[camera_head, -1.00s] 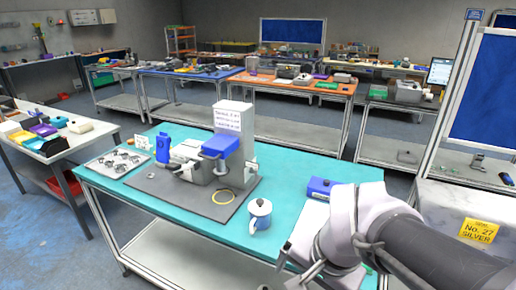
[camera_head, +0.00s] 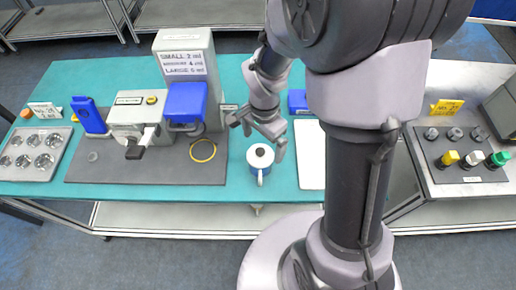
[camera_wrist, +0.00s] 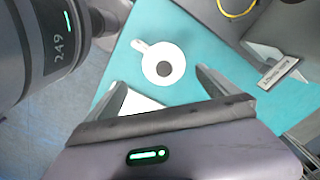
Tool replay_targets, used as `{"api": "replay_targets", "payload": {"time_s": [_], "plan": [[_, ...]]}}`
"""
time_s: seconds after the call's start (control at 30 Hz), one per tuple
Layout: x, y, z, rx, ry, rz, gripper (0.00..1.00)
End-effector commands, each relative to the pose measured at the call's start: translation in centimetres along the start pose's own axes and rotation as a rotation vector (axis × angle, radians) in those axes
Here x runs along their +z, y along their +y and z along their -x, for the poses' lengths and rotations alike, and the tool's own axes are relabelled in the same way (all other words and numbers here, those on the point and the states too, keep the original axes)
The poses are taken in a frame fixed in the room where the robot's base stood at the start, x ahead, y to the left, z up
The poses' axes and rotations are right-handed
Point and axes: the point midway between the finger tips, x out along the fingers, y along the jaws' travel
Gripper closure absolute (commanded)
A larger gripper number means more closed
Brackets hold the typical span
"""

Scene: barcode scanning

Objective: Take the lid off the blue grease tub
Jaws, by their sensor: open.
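The blue grease tub (camera_head: 262,173) stands upright on the teal table, with a side handle toward the front edge. Its white lid (camera_head: 260,153) with a dark round knob sits on top. In the wrist view the lid (camera_wrist: 152,62) is seen from above, with the handle at upper left; it hides the tub's body. My gripper (camera_head: 258,136) is open and empty, just behind and above the tub. In the wrist view the fingers of my gripper (camera_wrist: 161,80) lie either side of and below the lid, apart from it.
Left of the tub, a grey mat (camera_head: 165,174) carries a machine with a blue block (camera_head: 186,102) and a yellow ring (camera_head: 203,151). A white board (camera_head: 311,155) lies close on the right, with a blue box (camera_head: 298,102) behind it. A tray of metal cups (camera_head: 34,154) is far left.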

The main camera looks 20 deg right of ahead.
Motion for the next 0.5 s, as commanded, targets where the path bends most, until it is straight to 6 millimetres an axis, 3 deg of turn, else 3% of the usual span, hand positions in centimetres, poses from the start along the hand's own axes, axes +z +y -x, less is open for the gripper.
{"api": "replay_targets", "payload": {"time_s": [0.3,0.5], "plan": [[0.2,-0.7,-5.3,0.001,0.0,0.001,0.01],[0.2,-0.7,-5.6,0.0,0.001,0.0,0.01]]}}
